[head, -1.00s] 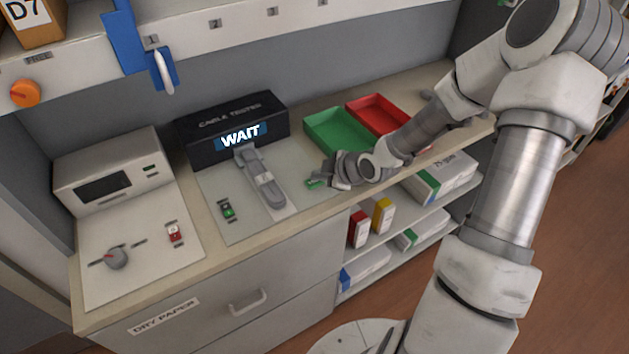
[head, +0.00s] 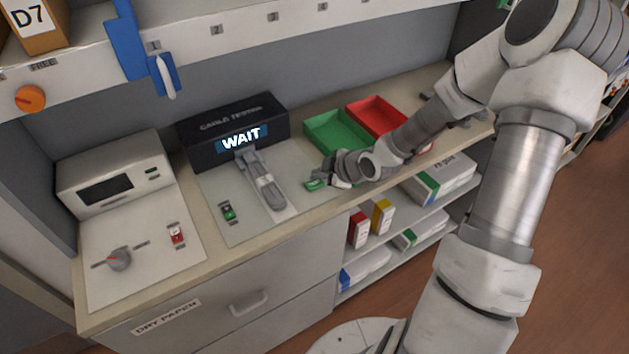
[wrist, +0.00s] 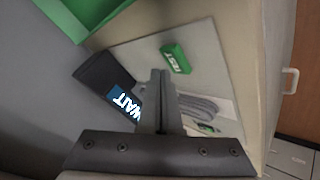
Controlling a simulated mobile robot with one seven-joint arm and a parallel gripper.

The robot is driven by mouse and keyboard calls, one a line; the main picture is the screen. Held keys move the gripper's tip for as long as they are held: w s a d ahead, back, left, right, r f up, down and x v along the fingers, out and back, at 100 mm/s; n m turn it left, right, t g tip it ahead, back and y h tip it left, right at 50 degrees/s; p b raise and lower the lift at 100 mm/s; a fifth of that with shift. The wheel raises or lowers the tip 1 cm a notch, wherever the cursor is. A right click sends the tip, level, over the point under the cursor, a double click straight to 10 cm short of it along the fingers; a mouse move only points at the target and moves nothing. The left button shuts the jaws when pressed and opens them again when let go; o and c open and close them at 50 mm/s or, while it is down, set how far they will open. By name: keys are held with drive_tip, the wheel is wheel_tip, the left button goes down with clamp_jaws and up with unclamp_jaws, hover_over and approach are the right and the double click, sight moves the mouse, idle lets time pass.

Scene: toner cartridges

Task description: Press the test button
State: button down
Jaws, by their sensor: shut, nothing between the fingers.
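The green test button (wrist: 176,60), marked TEST, sits on the pale base plate of the cable tester. In the head view it is a small green block (head: 316,184) at the plate's right end, beside my gripper (head: 323,178). My gripper is shut and empty. In the wrist view its fingertips (wrist: 159,75) lie just left of the button in the picture, with a visible gap; height above the plate is hard to tell. The black cable tester (head: 232,130) shows WAIT on its screen, which also reads in the wrist view (wrist: 125,106).
A grey clamp-like part (head: 262,180) and a small switch with green (head: 229,211) are on the plate. Green (head: 340,150) and red (head: 385,136) trays stand behind my gripper. A white device (head: 108,180) with a knob is at left.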

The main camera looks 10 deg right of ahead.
sight(319, 185)
drive_tip(key=shift+r, duration=0.1)
wheel_tip(319, 185, up, 5)
drive_tip(key=p, duration=0.4)
drive_tip(key=shift+p, duration=0.35)
idle(0.5)
